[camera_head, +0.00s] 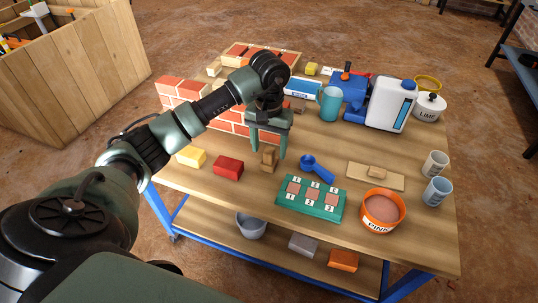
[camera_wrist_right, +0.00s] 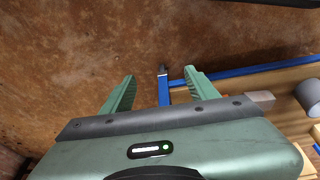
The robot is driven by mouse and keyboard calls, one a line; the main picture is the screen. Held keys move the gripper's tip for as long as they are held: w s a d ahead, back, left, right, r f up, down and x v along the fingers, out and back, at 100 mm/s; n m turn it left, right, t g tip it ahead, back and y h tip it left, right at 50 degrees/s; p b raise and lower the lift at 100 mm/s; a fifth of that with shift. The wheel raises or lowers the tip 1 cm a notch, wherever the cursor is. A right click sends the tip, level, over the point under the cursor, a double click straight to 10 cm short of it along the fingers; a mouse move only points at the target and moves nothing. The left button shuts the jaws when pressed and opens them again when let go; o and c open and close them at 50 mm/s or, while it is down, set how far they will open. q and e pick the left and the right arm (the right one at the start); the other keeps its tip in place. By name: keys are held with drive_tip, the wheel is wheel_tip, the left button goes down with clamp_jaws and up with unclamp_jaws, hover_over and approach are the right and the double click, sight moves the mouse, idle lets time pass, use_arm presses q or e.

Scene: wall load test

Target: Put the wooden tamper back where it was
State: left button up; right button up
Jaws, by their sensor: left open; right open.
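A small brown wooden block-like piece, which looks like the wooden tamper (camera_head: 268,160), stands on the workbench in the head view, in front of the small brick wall. My left gripper (camera_head: 268,151) points down over it. Its fingers are open, one on each side of the piece in the picture; I cannot tell whether they touch it. My right gripper (camera_wrist_right: 160,82) is open and empty in the right wrist view, over the brown floor beside the bench's blue frame. It is not seen in the head view.
The brick wall (camera_head: 170,90) stands behind the left gripper. A yellow block (camera_head: 191,157) and red block (camera_head: 228,167) lie to the left.

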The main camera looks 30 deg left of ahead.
sight(269, 150)
use_arm(q)
wheel_tip(269, 150, up, 7)
drive_tip(key=shift+r+p, duration=0.2)
drive_tip(key=shift+p, duration=0.15)
use_arm(e)
drive_tip(key=f, duration=0.3)
drive_tip(key=shift+s+f, duration=0.1)
drive_tip(key=shift+s, duration=0.1)
